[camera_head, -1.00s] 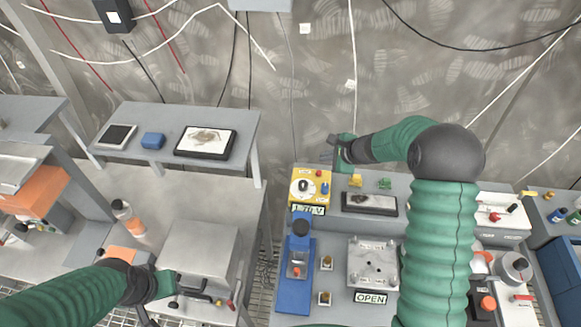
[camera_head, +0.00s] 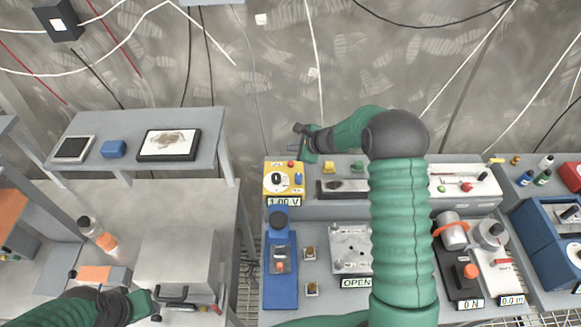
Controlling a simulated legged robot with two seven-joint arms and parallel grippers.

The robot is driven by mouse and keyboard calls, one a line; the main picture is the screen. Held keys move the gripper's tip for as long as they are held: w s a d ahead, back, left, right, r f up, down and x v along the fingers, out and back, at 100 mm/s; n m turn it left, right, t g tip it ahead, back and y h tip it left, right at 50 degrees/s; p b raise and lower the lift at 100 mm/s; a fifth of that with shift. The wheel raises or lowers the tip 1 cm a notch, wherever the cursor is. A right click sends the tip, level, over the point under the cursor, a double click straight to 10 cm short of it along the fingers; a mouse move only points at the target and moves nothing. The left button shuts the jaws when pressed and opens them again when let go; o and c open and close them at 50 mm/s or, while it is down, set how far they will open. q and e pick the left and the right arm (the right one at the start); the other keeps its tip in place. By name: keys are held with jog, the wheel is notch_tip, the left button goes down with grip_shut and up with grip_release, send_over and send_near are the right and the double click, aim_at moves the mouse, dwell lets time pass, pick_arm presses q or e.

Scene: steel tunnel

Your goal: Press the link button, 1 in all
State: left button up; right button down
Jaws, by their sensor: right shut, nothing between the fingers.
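No button with a readable "link" label shows, so I cannot tell which one it is. A yellow box (camera_head: 284,177) with a dial, small red and blue knobs and a voltage display stands at the back left of the right bench. Two small square buttons with brass-coloured tops, a rear one (camera_head: 310,253) and a front one (camera_head: 312,288), sit beside a blue press-like device (camera_head: 281,265). My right gripper (camera_head: 298,141) is shut and empty, above and behind the yellow box, apart from it. My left gripper (camera_head: 151,305) is at the lower left by a grey box; its fingers are unclear.
My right arm hides part of the right bench. A plate with an OPEN sign (camera_head: 350,245) lies left of it; a black device with an orange button (camera_head: 466,275) stands right of it. A grey box (camera_head: 178,260) and a bottle (camera_head: 98,235) stand on the left bench.

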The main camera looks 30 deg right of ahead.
aim_at(293, 164)
notch_tip(293, 164, down, 4)
jog(key=b, duration=0.3)
jog(key=shift+f, duration=0.25)
jog(key=shift+r, duration=0.1)
dwell(1.5)
jog(key=shift+f+b, duration=0.35)
jog(key=shift+b, duration=0.35)
jog(key=shift+s+f+b, duration=0.1)
jog(key=shift+f+b, duration=0.4)
jog(key=shift+b, duration=0.1)
dwell(0.6)
jog(key=shift+r+p, duration=0.65)
jog(key=shift+r, duration=0.25)
